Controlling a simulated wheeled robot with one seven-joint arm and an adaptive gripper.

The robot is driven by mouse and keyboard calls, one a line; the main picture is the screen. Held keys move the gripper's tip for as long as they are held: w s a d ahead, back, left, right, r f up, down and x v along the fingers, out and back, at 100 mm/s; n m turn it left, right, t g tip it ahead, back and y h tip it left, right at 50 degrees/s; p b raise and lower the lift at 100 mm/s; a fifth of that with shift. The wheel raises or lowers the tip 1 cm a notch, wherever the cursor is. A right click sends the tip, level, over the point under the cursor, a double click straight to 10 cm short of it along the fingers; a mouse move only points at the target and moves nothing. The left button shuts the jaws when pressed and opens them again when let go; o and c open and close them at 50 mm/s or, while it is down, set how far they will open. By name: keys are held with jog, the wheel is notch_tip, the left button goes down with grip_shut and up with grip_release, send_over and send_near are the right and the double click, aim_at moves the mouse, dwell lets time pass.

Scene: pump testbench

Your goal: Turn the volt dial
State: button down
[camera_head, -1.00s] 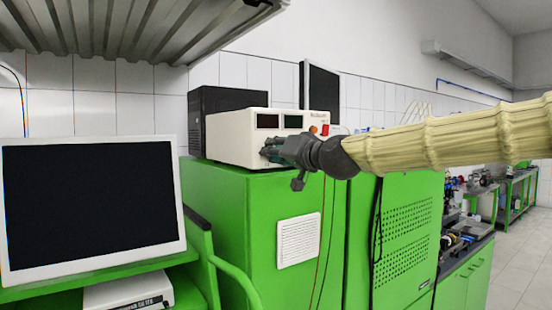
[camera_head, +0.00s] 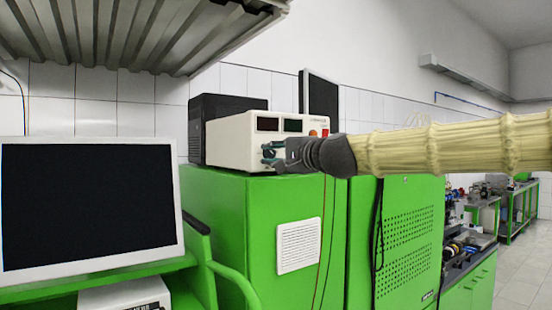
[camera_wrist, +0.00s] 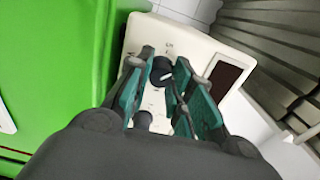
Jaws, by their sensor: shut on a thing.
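The white power supply (camera_head: 232,140) stands on top of the green cabinet, with two dark displays on its front. My gripper (camera_head: 269,153) is at its front face, below the displays, and hides the knobs there in the head view. In the wrist view, a black dial with a light mark (camera_wrist: 161,71) sits between the teal finger pads of my gripper (camera_wrist: 165,62), which is shut on it. A second dark knob (camera_wrist: 143,118) shows nearer the palm, between the fingers. The print beside the dial is too small to read surely.
A black box (camera_head: 220,105) stands behind the power supply. The green cabinet (camera_head: 240,225) lies below my gripper, with thin cables hanging down its front. A monitor (camera_head: 90,205) is at the left, and a ribbed metal hood (camera_head: 130,30) hangs above.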

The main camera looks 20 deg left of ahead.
jog(key=m, duration=0.3)
jog(key=shift+r+m+b, duration=0.1)
jog(key=shift+m+b, duration=0.3)
jog(key=m, duration=0.3)
jog(key=shift+m+b, duration=0.3)
jog(key=shift+b, duration=0.1)
jog(key=m+b, duration=0.1)
jog(key=m, duration=0.2)
jog(key=shift+m, duration=0.4)
jog(key=m, duration=0.1)
jog(key=m+b, duration=0.1)
jog(key=m, duration=0.1)
jog(key=shift+f, duration=0.25)
jog(key=m+b, duration=0.3)
jog(key=m, duration=0.3)
jog(key=shift+a+f, duration=0.1)
jog(key=m+b, duration=0.3)
jog(key=m, duration=0.2)
jog(key=shift+s+a, duration=0.1)
